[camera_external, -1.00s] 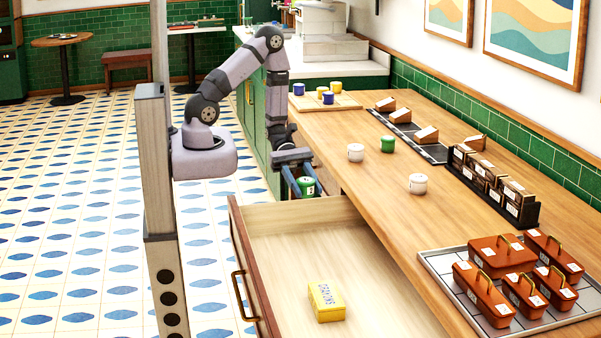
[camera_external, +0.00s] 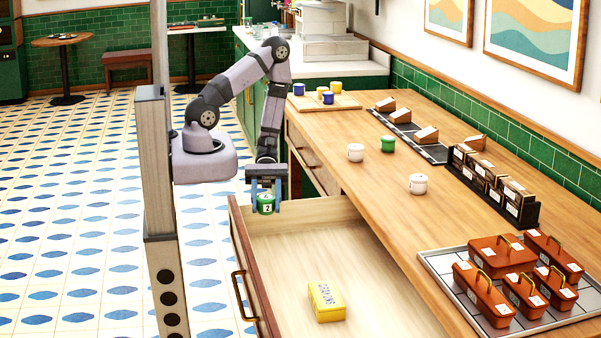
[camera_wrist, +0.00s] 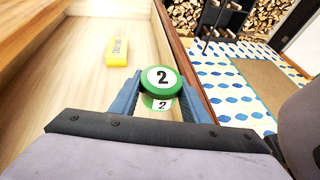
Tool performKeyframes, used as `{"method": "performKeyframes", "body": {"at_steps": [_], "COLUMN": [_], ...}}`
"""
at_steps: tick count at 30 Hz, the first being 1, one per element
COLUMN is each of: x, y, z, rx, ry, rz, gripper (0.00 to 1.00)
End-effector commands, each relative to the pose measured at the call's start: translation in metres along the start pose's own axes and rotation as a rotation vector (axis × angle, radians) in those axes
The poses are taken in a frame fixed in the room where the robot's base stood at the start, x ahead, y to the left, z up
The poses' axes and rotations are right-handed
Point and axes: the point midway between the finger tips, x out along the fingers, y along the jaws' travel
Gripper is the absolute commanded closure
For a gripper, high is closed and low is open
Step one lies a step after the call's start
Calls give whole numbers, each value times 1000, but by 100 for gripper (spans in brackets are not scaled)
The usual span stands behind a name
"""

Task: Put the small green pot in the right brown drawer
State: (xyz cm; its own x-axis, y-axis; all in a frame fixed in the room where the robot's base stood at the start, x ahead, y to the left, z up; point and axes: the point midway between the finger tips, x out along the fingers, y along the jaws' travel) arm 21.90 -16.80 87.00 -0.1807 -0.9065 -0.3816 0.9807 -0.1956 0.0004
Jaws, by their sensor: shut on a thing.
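A small green pot (camera_external: 265,204) with a white label marked 2 is held in my gripper (camera_external: 266,196). In the wrist view the pot's green lid (camera_wrist: 162,80) shows between the two blue fingers of my gripper (camera_wrist: 160,100), which are shut on it. The pot is upright, near the far end of the open brown drawer (camera_external: 243,270), by its left side wall. In the external view I cannot tell whether it is over the drawer's inside or its front. The drawer's pale floor also shows in the wrist view (camera_wrist: 85,85).
A yellow crayons box (camera_external: 326,301) lies in the drawer. On the counter (camera_external: 370,215) stand another green pot (camera_external: 387,144) and two white pots (camera_external: 356,152). A tray (camera_external: 440,270) of red boxes and a dark rack (camera_external: 490,192) are at the right. Much of the drawer floor is clear.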

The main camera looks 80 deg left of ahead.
Motion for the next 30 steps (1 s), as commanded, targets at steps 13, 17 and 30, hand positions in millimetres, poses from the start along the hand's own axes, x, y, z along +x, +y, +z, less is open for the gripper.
{"method": "performKeyframes", "body": {"at_steps": [13,17,30], "x": [9,12,24], "y": [0,0,0], "z": [-22,-28,-56], "rx": [0,-2,-1], "ry": [0,-1,-1], "rz": [1,1,1], "gripper": [84,84,84]}}
